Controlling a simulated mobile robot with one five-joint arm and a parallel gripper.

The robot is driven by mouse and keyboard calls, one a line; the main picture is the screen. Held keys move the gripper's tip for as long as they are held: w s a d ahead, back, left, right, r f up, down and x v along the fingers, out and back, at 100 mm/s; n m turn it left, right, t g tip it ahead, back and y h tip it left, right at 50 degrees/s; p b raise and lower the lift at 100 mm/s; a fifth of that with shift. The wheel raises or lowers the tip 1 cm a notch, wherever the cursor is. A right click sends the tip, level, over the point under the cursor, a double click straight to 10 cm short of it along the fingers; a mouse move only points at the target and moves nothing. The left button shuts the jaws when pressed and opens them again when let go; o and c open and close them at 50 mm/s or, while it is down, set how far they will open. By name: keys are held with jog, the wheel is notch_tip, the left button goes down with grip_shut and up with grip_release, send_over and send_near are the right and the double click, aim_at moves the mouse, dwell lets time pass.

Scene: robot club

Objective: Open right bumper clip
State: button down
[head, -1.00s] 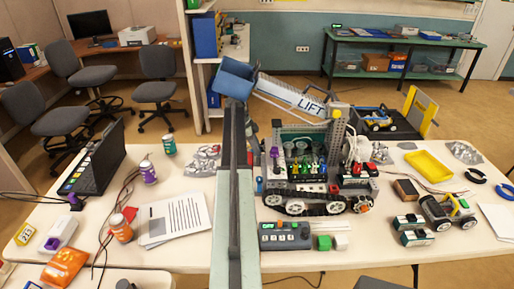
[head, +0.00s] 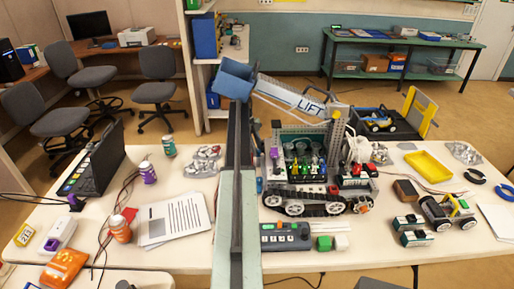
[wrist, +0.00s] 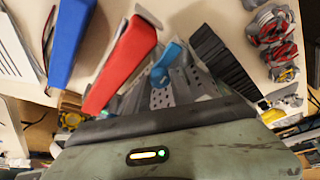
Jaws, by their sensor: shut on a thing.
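The wheeled, tracked robot (head: 305,200) stands upright on the table in the head view. Its right end carries dark boxes with red tops (head: 358,169). In the wrist view my gripper (wrist: 165,68) is over grey perforated metal, shut on a small part that I take to be the right bumper clip. The fingertips are unclear in the head view.
A small wheeled car (head: 447,210) and a yellow tray (head: 428,167) are at the right.

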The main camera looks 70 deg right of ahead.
jog(key=shift+w+a, duration=0.1)
jog(key=shift+a, duration=0.15)
